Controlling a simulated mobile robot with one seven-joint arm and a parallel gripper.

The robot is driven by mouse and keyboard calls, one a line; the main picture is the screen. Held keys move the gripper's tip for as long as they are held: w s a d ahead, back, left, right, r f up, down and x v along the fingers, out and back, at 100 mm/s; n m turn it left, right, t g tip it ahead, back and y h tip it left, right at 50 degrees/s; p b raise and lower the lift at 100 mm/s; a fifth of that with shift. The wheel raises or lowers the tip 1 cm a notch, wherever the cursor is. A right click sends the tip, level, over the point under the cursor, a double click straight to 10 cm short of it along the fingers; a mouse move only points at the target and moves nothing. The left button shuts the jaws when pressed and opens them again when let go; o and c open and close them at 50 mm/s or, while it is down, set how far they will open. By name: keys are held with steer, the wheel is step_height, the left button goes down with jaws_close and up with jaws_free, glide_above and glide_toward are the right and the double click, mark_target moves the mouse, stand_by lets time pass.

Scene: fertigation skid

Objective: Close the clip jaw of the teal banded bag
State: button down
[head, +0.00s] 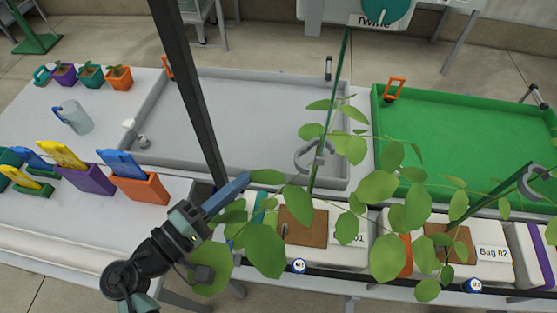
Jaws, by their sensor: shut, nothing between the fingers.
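The teal banded bag (338,234), a white bag labelled "01" with a brown square on top, lies in the front row. Its teal band (261,213) is mostly hidden by leaves. A green stake rises from this bag and carries a grey clip (302,160) with a curved jaw. The jaw looks to stand apart from the stake on the left, but leaves crowd its right side. My gripper (246,178) has slim blue fingers that are shut and empty. It is left of the clip and below it in the picture, apart from it, beside the plant's left leaves.
Bag 02 (492,252) lies to the right, with another grey clip (533,182) above it. A dark post (190,90) stands left of the clip. A grey tray (240,100) and green tray (470,130) lie behind. Leafy stems spread around the stake.

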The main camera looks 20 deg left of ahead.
steer(key=w+d+p, duration=0.3)
steer(key=w+d, duration=0.2)
steer(key=w, duration=0.1)
steer(key=shift+w+d+p, duration=0.15)
steer(key=shift+w+p, duration=0.1)
steer(key=shift+p, duration=0.05)
